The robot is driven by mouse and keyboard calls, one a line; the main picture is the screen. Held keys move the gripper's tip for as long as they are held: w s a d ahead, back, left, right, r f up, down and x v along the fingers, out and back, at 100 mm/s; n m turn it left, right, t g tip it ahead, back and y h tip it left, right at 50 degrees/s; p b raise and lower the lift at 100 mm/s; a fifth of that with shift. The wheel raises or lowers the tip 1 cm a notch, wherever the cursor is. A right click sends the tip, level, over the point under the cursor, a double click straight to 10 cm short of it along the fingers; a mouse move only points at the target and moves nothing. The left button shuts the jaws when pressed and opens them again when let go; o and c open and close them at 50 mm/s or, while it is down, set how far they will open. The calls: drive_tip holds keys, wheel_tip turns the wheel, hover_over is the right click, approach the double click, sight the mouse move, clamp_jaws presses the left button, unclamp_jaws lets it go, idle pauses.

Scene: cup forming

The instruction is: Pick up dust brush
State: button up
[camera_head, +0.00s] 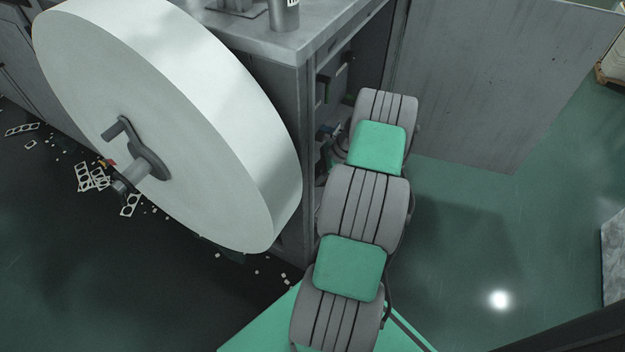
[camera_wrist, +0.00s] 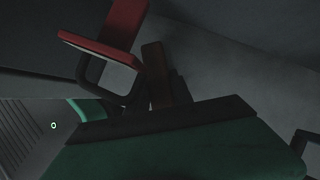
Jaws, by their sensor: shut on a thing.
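My gripper is shut on the brush, but the contact is poorly visible. A black strip and a green surface of my own arm fill the bottom. In the head view my arm reaches up to the cabinet opening, and the gripper and brush cannot be made out there.
A large white paper roll (camera_head: 165,110) stands left of my arm. The grey machine cabinet (camera_head: 290,45) and its open side are close by. A grey panel (camera_head: 500,80) stands to the right. Paper scraps (camera_head: 92,178) litter the floor at left. Green floor (camera_head: 470,240) is clear at right.

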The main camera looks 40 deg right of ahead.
clamp_jaws()
drive_tip(key=s+d+r+p, duration=0.4)
drive_tip(key=s+d+r, duration=0.4)
drive_tip(key=d, duration=0.3)
drive_tip(key=shift+s+d+p, duration=0.15)
drive_tip(key=shift+s+p, duration=0.05)
drive_tip(key=shift+p, duration=0.1)
drive_tip(key=shift+o, duration=0.5)
unclamp_jaws()
clamp_jaws()
